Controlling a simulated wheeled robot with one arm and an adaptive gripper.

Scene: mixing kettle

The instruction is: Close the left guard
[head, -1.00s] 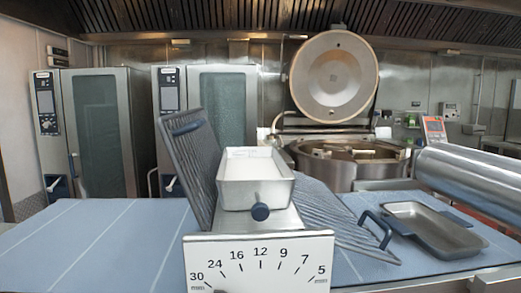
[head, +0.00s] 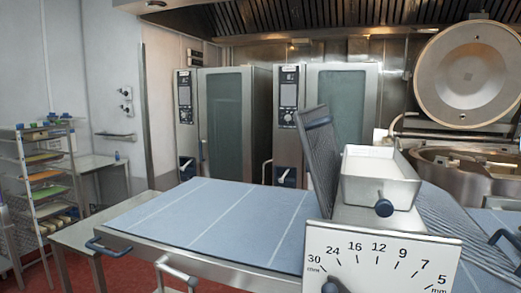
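The left guard (head: 318,160) is a dark grey slatted grille. It stands raised, nearly upright and leaning a little left, beside the white-filled metal flour tray (head: 382,187). The right guard (head: 455,230) slopes down to the right over the belt, partly cut off by the picture edge. Between them is the sheeter's thickness scale plate (head: 382,256), numbered 30 to 5. The left belt table (head: 210,215) is blue with pale lines and empty. My gripper is not in view.
A blue handle (head: 108,246) sticks out at the belt table's left end. A rack with trays (head: 45,185) and a side table (head: 95,162) stand at the left. Two ovens (head: 235,120) are behind; an open kettle (head: 465,165) is at the right. Red floor shows at lower left.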

